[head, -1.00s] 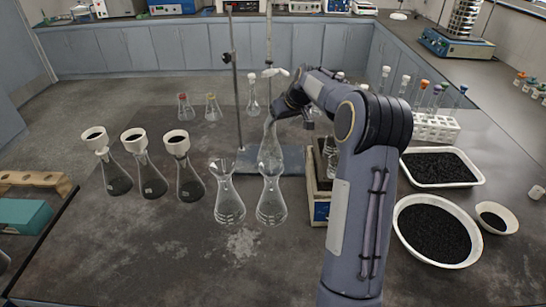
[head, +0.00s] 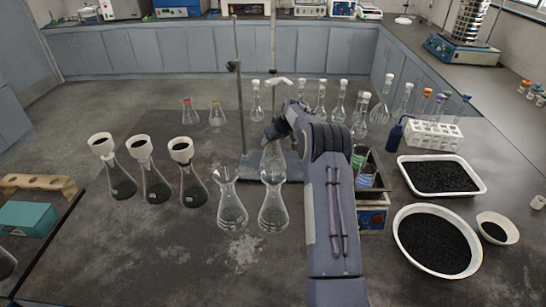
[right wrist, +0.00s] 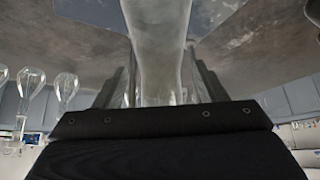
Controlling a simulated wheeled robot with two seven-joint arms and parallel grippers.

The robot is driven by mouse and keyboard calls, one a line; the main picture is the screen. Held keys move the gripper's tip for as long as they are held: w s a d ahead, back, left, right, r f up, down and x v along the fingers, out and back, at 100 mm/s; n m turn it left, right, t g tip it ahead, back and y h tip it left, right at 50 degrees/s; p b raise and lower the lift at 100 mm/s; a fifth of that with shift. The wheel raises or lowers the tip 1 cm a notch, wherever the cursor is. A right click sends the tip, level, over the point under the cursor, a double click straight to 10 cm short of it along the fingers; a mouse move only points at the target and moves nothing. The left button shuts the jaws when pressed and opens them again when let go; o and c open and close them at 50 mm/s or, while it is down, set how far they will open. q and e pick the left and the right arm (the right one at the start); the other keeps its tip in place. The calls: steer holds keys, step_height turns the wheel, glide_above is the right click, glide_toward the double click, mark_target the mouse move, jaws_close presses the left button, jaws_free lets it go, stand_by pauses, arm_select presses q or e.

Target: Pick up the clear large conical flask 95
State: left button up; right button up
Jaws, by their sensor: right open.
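Clear conical flasks stand in the middle of the bench: one on the blue-grey stand base (head: 272,165), and two in front of it, a left one (head: 232,208) and a right one (head: 272,210). I cannot read any number on them. My right gripper (head: 271,131) is at the neck of the flask on the stand base. In the right wrist view, clear glass (right wrist: 160,45) runs between the two spread fingers of my right gripper (right wrist: 158,75). Its jaws are open around the glass. My forearm hides part of the bench to the right. My left gripper is not in view.
Three dark-filled flasks with white funnels (head: 154,182) stand left. The stand's rod (head: 240,110) rises beside my gripper. Stoppered volumetric flasks (head: 320,98) stand behind. A box with glassware (head: 372,215), a test tube rack (head: 432,135) and black-filled trays (head: 440,177) are right.

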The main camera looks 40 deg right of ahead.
steer(key=shift+r, duration=0.1)
steer(key=shift+c, duration=0.2)
jaws_close()
steer(key=shift+r, duration=0.15)
